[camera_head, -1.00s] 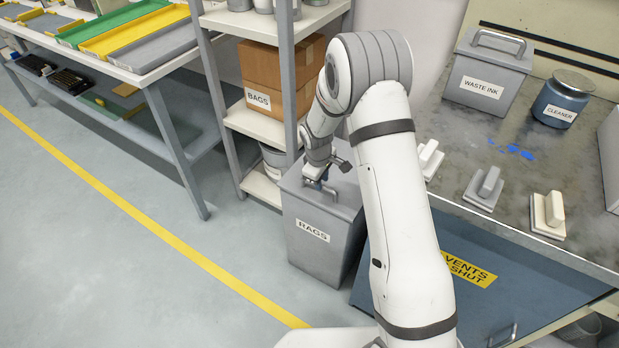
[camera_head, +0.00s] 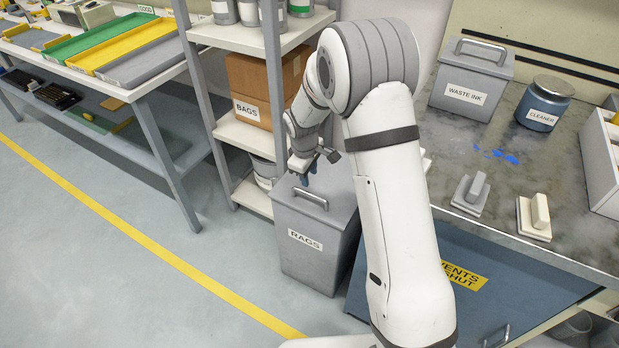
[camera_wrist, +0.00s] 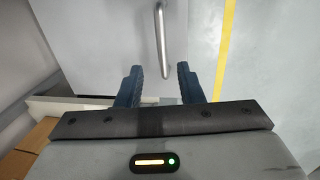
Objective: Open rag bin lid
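The grey rag bin (camera_head: 318,246), labelled RAGS, stands on the floor between the shelf rack and the bench. Its lid (camera_head: 337,190) is shut and has a metal bar handle (camera_head: 311,198). In the wrist view the handle (camera_wrist: 161,40) runs lengthwise over the pale lid (camera_wrist: 105,40), in line with the space between my fingers. My gripper (camera_head: 307,180) is just above the lid, behind the handle. In the wrist view my gripper (camera_wrist: 158,84) shows two blue fingers spread apart with nothing between them. The handle is ahead of the fingertips.
The shelf rack (camera_head: 187,70) with the BAGS box (camera_head: 255,90) stands close behind the bin. The bench (camera_head: 490,150) holds a WASTE INK bin (camera_head: 470,85), a CLEANER jar (camera_head: 544,105) and handled blocks. A blue cabinet front (camera_head: 470,260) is right of the bin. Open floor lies left.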

